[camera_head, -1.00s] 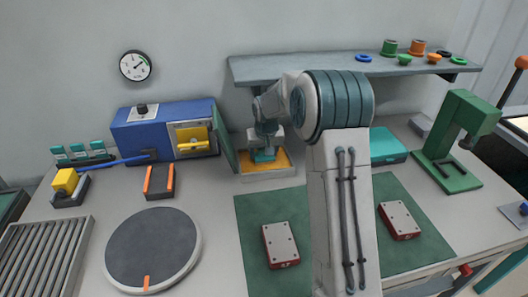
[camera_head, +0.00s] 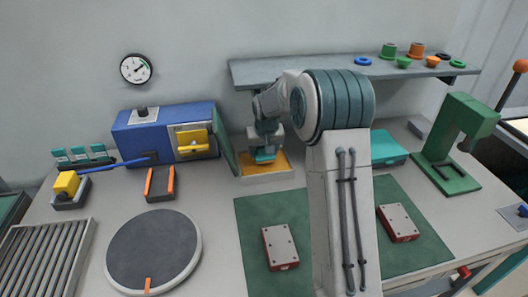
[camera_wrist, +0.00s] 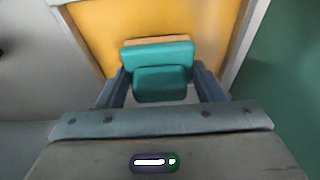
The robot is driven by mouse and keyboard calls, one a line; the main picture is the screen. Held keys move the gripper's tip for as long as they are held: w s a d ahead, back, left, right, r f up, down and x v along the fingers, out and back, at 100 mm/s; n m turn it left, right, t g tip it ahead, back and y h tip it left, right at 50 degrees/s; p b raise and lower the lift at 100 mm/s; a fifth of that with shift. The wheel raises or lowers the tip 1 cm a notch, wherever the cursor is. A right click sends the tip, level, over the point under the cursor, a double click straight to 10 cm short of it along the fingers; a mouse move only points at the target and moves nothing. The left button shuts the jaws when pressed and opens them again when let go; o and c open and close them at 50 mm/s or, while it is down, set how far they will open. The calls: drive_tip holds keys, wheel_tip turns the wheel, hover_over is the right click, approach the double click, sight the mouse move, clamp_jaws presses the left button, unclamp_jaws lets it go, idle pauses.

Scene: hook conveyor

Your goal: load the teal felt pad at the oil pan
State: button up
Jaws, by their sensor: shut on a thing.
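The teal felt pad (camera_wrist: 158,56) is held between the two fingers of my gripper (camera_wrist: 162,84), which is shut on it. The pad has a raised teal block and a thin tan-orange layer along its far edge. In the head view the pad (camera_head: 264,160) is at the lower end of my gripper (camera_head: 266,148). It is over the oil pan (camera_head: 268,178), a shallow pale-rimmed tray with a yellow-orange floor. That floor fills the background in the wrist view (camera_wrist: 215,30). I cannot tell whether the pad touches it.
A blue machine (camera_head: 150,138) stands left of the pan, with its green door beside the pan. A shelf (camera_head: 300,70) runs above. A teal box (camera_head: 388,147) and a green press (camera_head: 460,140) are to the right. A green mat (camera_head: 250,225) with red-edged plates lies in front.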

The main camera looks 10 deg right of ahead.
drive_tip(key=shift+r+p, duration=1.35)
drive_tip(key=shift+r, duration=1.3)
